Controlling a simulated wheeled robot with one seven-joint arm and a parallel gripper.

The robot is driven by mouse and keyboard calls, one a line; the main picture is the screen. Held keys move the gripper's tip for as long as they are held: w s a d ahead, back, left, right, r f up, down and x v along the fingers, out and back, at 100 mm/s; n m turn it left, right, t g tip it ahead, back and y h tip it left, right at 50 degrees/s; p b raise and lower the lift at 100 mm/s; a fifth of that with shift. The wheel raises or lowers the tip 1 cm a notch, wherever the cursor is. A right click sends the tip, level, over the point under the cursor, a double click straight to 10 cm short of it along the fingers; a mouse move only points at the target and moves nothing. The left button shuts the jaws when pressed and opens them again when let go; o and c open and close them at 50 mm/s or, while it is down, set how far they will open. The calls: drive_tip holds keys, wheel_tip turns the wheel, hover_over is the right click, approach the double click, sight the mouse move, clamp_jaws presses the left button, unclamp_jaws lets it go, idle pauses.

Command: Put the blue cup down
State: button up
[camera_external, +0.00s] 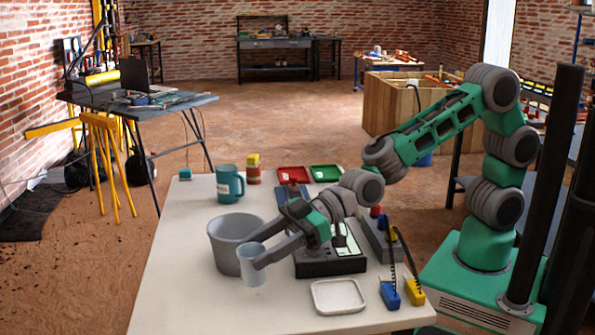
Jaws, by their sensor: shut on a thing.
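The blue cup (250,270) looks pale blue-grey and stands upright near the front left of the white table (175,290). My gripper (254,257) reaches in from the right and is shut on the cup near its rim. The cup is in front of the grey bucket (222,245) and overlaps its right side in the picture. I cannot tell whether the cup's base touches the table or hangs just above it. Part of the cup's upper side is hidden by my fingers.
A teal mug (229,190), a red tray (293,181) and a green tray (325,180) stand farther back. A black device (325,268) is right of the cup, a white dish (338,311) front right. The table's front left is clear.

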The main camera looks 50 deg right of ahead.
sight(246, 281)
drive_tip(key=f, duration=0.1)
drive_tip(key=w+a+f, duration=0.1)
drive_tip(key=a+f, duration=0.1)
drive_tip(key=shift+w+a+f, duration=0.15)
drive_tip(key=shift+w+f, duration=0.05)
drive_tip(key=shift+w, duration=0.1)
wheel_tip(246, 281, down, 3)
drive_tip(key=shift+r, duration=0.1)
drive_tip(key=shift+f, duration=0.3)
drive_tip(key=o, duration=1.3)
drive_tip(key=shift+o, duration=0.2)
drive_tip(key=shift+r, duration=0.1)
